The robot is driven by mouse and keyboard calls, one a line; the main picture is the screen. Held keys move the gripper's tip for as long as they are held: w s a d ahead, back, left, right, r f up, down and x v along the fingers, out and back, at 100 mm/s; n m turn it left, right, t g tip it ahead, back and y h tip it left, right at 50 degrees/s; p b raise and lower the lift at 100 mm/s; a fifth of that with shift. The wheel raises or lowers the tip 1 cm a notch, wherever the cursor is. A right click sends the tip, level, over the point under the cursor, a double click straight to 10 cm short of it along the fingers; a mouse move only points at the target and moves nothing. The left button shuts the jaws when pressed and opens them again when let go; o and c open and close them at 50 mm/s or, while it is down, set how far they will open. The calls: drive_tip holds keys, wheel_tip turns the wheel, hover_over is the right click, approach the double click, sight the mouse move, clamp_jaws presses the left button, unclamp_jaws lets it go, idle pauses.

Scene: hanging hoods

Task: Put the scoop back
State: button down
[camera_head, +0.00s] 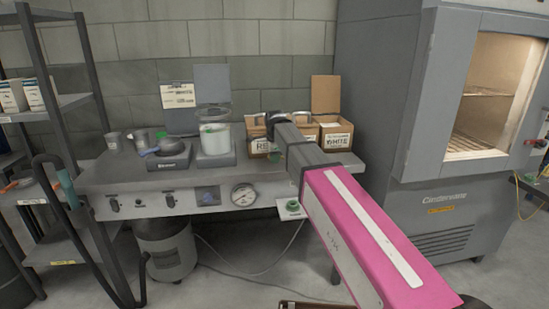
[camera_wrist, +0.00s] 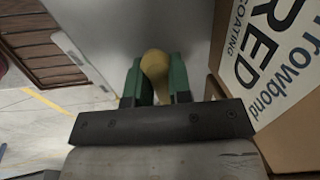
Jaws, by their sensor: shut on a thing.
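My gripper (camera_wrist: 156,84), with green fingers, is shut on a rounded, yellowish piece, which looks like the handle of the scoop (camera_wrist: 155,64). The rest of the scoop is hidden. In the head view my gripper (camera_head: 275,154) is over the right part of the bench, in front of the cardboard boxes. The open box marked RED (camera_head: 261,146) is right beside it, and its labelled face (camera_wrist: 250,65) fills the right of the wrist view. A box marked WHITE (camera_head: 337,139) stands to the right, with its flap up.
A clear container with pale contents (camera_head: 215,138) stands on a grey base on the bench (camera_head: 110,180). Left of it are a dark pan on a scale (camera_head: 168,152) and small metal cups (camera_head: 113,141). A large oven (camera_head: 430,130) stands right of the bench.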

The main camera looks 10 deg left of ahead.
drive_tip(key=shift+f, duration=0.1)
drive_tip(key=c, duration=1)
unclamp_jaws()
drive_tip(key=shift+c, duration=0.2)
drive_tip(key=v, duration=1.2)
